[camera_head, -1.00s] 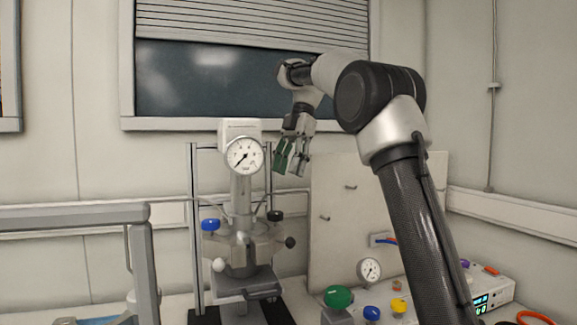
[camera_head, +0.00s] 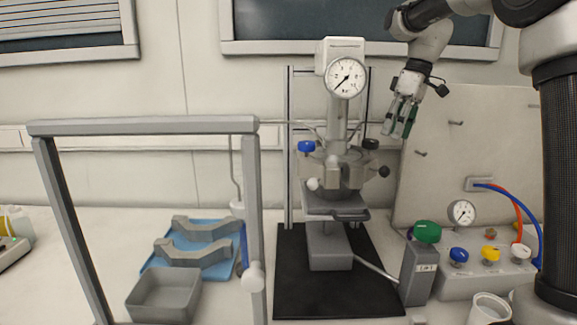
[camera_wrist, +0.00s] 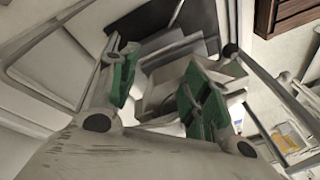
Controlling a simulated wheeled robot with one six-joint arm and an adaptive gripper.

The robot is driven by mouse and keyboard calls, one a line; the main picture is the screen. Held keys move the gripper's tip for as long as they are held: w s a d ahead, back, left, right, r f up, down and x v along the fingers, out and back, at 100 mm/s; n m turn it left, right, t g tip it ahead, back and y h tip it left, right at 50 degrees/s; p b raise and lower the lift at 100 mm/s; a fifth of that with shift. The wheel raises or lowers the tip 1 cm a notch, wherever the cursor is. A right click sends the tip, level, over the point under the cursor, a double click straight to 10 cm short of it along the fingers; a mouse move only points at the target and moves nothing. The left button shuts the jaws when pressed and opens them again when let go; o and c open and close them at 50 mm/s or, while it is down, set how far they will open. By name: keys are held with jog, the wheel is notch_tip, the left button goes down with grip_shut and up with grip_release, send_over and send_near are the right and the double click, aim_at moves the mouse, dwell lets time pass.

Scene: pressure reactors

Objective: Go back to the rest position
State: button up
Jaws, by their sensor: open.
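My gripper (camera_head: 400,118) is open and empty, with green finger pads. It hangs in the air to the right of the reactor's pressure gauge (camera_head: 345,77), in front of the pale upright panel. In the wrist view the gripper (camera_wrist: 160,95) shows its green pads spread apart, with nothing held between them. The pressure reactor (camera_head: 336,165) stands upright in its frame on a black mat (camera_head: 290,285). It has a blue knob (camera_head: 306,146) on the left and dark knobs on the right.
A grey frame (camera_head: 145,125) stands at the left. Behind it are a blue tray (camera_head: 215,270) with grey clamp parts and a grey bin (camera_head: 163,296). A valve box with a green knob (camera_head: 427,231) and a control panel with coloured knobs (camera_head: 490,254) stand at the right.

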jog(key=s+d+f+m+t+h, duration=0.1)
jog(key=s+d+f+m, duration=0.1)
jog(key=s, duration=0.8)
jog(key=s+d+f+m+t, duration=0.2)
jog(key=s+d+f+m, duration=0.1)
jog(key=s, duration=0.7)
jog(key=s+d+f+m+t+h, duration=0.1)
jog(key=s+f+m, duration=0.3)
jog(key=s, duration=0.7)
jog(key=shift+d+m+h, duration=0.3)
jog(key=shift+d, duration=0.6)
jog(key=shift+c, duration=0.5)
